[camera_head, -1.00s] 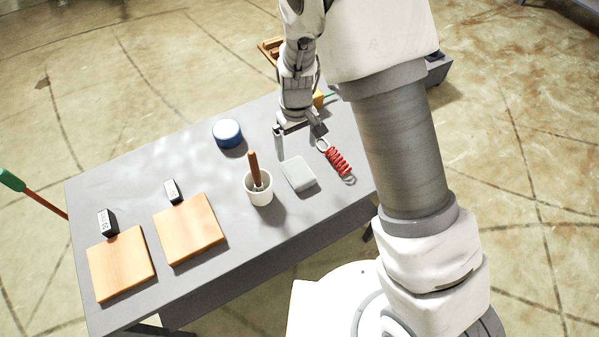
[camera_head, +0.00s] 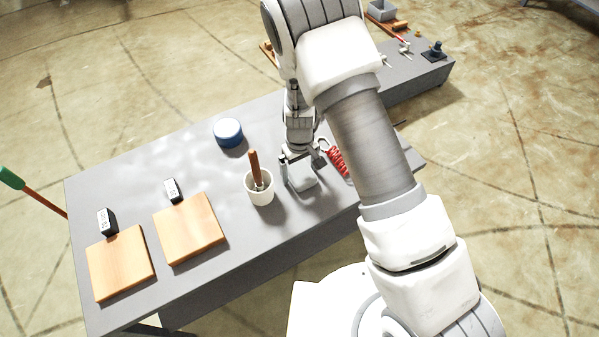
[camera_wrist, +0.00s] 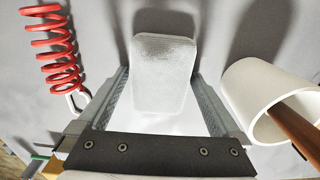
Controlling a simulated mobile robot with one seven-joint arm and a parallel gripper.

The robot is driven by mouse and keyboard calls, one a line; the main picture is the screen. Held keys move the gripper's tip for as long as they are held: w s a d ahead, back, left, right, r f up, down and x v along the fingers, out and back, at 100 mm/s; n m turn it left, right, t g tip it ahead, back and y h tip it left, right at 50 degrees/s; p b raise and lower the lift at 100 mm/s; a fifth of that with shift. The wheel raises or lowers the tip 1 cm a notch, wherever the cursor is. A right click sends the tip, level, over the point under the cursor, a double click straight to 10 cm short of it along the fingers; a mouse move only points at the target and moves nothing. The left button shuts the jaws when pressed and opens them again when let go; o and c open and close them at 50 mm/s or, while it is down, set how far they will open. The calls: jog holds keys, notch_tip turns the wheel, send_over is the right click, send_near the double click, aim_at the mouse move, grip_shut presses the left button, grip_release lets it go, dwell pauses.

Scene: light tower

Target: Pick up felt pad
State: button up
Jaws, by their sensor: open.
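The felt pad (camera_head: 303,183) is a light grey rounded block lying flat on the grey table. In the head view it is partly hidden by my gripper (camera_head: 302,168), which points down over it. In the wrist view the pad (camera_wrist: 165,72) lies ahead of and between the two fingers of my gripper (camera_wrist: 163,98), with a gap on each side. My gripper is open and holds nothing. I cannot tell exactly how high the fingertips are above the table.
A white cup (camera_head: 259,190) with a brown-handled tool stands left of the pad. A red coil spring (camera_head: 338,162) lies close on the right. A blue round container (camera_head: 228,132) stands farther back. Two wooden boards (camera_head: 190,229) and two small black-and-white blocks (camera_head: 172,190) occupy the left side.

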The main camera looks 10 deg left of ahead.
aim_at(299, 170)
jog(key=shift+c, duration=0.2)
jog(key=c, duration=1)
jog(key=shift+c, duration=0.2)
jog(key=shift+r, duration=0.1)
jog(key=shift+r, duration=0.6)
notch_tip(299, 170, up, 2)
jog(key=shift+r, duration=0.25)
jog(key=s+d+r, duration=0.1)
jog(key=d+r, duration=0.6)
jog(key=d, duration=0.4)
jog(key=shift+s+d, duration=0.3)
jog(key=shift+s, duration=0.05)
